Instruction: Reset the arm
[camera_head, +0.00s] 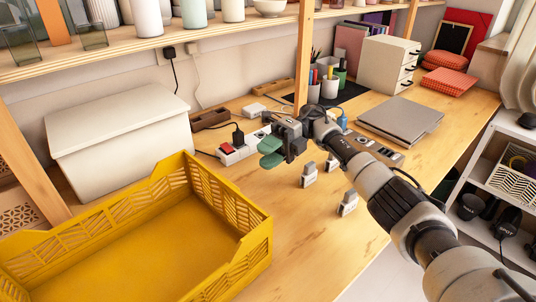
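My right arm (405,210) reaches in from the lower right over the wooden table. Its gripper (271,152) has green finger pads, with a narrow gap between them and nothing held. It hovers over the table, right of the yellow crate (232,205) and in front of the power strip (232,155). The crate looks empty. My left gripper is not in view.
Small grey plug-like pieces (309,174) stand on the table below my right arm. A grey laptop-like slab (401,119), pen cups (329,88) and a white drawer unit (387,64) stand farther back. A white box (120,145) is behind the crate. A wooden post (303,55) rises behind the gripper.

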